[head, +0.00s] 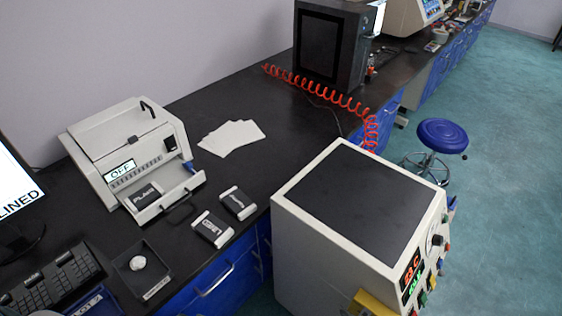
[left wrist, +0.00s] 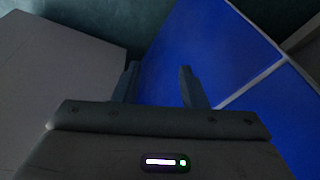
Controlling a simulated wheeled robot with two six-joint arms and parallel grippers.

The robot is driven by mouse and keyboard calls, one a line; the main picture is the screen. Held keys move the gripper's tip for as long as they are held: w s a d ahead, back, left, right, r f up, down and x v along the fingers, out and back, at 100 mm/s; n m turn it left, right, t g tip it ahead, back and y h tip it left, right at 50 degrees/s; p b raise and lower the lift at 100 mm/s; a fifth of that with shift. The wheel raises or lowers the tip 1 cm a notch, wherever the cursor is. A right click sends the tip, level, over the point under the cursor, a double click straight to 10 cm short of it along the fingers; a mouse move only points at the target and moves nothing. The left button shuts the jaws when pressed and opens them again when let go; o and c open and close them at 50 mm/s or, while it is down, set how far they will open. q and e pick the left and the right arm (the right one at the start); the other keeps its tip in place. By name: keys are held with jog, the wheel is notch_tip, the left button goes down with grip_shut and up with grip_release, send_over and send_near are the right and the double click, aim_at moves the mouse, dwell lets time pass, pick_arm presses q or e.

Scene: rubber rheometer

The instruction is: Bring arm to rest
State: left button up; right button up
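My left gripper (left wrist: 158,85) shows only in the left wrist view. Its two fingers stand apart with nothing between them, so it is open and empty. Beyond it are a blue cabinet front (left wrist: 215,50) and a grey surface (left wrist: 60,70). Neither of my arms shows in the head view, and my right gripper is not in any view.
A beige machine with a black top (head: 360,198) stands at the front right. The black bench holds a white device reading OFF (head: 130,150), white sheets (head: 231,137), two small labelled blocks (head: 212,229) and a dark tray (head: 128,262). A blue stool (head: 442,136) stands on the open floor.

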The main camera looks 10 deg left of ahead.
pick_arm(q)
jog(key=s+a+f+b, duration=0.1)
jog(key=s+f, duration=0.9)
jog(key=f, duration=0.4)
jog(key=s+f+g+b, duration=0.1)
jog(key=s+f+b, duration=0.1)
jog(key=s+f, duration=0.8)
notch_tip(320, 180, down, 4)
jog(key=shift+a, duration=0.35)
jog(key=shift+s, duration=0.1)
